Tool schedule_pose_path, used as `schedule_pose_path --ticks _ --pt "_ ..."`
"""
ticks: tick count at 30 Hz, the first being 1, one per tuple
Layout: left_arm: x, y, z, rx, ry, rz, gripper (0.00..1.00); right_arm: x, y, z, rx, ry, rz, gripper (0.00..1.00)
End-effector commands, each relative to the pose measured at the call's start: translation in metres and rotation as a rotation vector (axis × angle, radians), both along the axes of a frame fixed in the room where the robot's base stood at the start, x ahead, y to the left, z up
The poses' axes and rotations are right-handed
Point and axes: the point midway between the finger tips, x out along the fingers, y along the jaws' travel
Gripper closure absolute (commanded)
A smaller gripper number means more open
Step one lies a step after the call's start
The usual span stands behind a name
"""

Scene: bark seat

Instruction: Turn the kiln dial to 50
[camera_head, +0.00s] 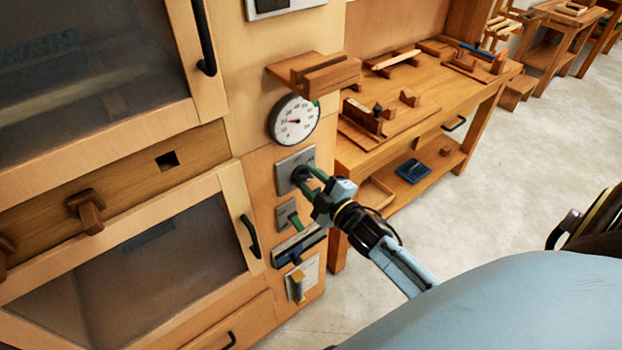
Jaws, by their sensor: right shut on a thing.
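The kiln is a wooden cabinet with dark glass doors. A round white gauge (295,120) with a red needle is on its front panel; its numbers are too small to read surely. Below it a dark round dial (299,174) sits on a grey plate (284,165). My right gripper (306,178) has its green fingers shut on the dial, which they partly cover. The dial's own marking cannot be made out. My left gripper is not in view.
A wooden ledge (314,72) juts out above the gauge. A workbench (430,98) stands to the right. The floor (500,170) beyond is clear.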

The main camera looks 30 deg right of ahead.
Motion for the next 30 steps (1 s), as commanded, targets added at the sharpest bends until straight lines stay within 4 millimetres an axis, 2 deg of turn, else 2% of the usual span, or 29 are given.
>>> schedule_pose_path --ticks 9,10,14,23,26,30 --pt "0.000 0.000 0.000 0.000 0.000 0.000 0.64 0.000 0.000 0.000 0.001 -0.001 0.000 0.84" --pt "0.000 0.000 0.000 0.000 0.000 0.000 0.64 0.000 0.000 0.000 0.001 -0.001 0.000 0.57" --pt "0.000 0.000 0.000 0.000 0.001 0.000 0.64 0.000 0.000 0.000 0.000 0.000 0.001 0.40" --pt "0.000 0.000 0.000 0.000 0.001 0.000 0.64 -0.001 0.000 0.000 0.000 0.000 0.000 0.40" --pt "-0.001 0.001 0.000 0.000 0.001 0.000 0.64 -0.008 0.000 -0.001 0.000 0.001 0.000 0.40" --pt "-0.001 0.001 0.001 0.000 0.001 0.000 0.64 -0.029 -0.002 -0.001 0.000 0.003 -0.001 0.40"
